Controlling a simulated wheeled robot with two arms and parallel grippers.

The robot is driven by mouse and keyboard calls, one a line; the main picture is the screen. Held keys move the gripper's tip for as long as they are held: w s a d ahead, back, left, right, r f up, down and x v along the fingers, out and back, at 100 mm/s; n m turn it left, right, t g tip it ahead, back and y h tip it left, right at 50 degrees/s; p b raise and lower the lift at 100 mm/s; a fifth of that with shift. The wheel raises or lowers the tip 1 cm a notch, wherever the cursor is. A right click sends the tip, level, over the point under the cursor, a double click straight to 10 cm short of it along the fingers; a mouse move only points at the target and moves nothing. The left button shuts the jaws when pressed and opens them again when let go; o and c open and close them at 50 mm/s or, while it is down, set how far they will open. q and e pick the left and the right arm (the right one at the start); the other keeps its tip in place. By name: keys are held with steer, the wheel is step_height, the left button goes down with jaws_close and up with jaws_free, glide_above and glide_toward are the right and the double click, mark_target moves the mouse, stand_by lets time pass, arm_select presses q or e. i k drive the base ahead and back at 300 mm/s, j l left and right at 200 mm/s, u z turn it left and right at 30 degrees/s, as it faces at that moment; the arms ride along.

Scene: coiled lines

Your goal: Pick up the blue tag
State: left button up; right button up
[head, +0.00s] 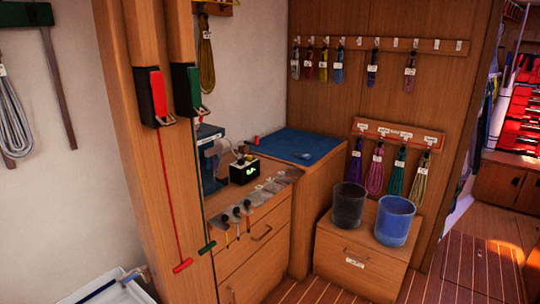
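A small light-blue piece (304,155) lies on the dark blue mat (285,142) on top of the wooden counter. It may be the blue tag, but it is too small for me to be sure. Neither of my grippers is in the head view.
A black bucket (348,206) and a blue bucket (395,221) stand on a low wooden chest (358,262). Coiled lines hang from an upper peg rail (425,45) and a lower rail (398,133). A white tray (100,286) is at bottom left. Striped floor (455,262) is clear at right.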

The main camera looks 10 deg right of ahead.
mark_target(305, 156)
steer(key=i+l+u, duration=0.3)
steer(key=l, duration=0.35)
steer(key=i+l+u, duration=0.2)
steer(key=l, duration=0.2)
steer(key=i+l+u, duration=0.15)
steer(key=l, duration=0.25)
